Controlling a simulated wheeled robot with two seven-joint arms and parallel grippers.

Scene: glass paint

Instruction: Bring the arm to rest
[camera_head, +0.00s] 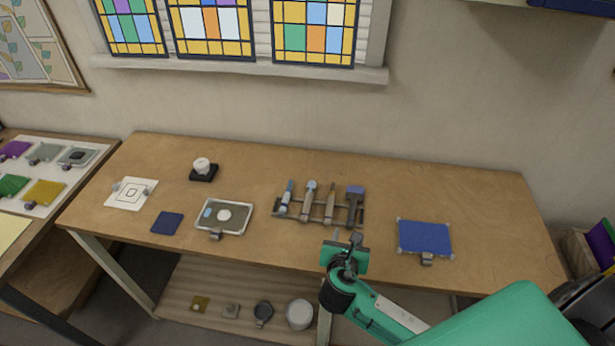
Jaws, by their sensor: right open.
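My right gripper (346,240) is in the camera_head view, at the end of a green arm that comes in from the lower right. It is open, with nothing seen between its fingers. It hangs over the front part of the wooden table (440,182), just below the tool rack. My left gripper is not in view.
A blue panel with a clip (424,237) lies right of the gripper. A framed tray (223,216), a dark blue square (167,223), a white card (132,193) and a small black-based pot (203,169) lie to the left. The table's back right is clear.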

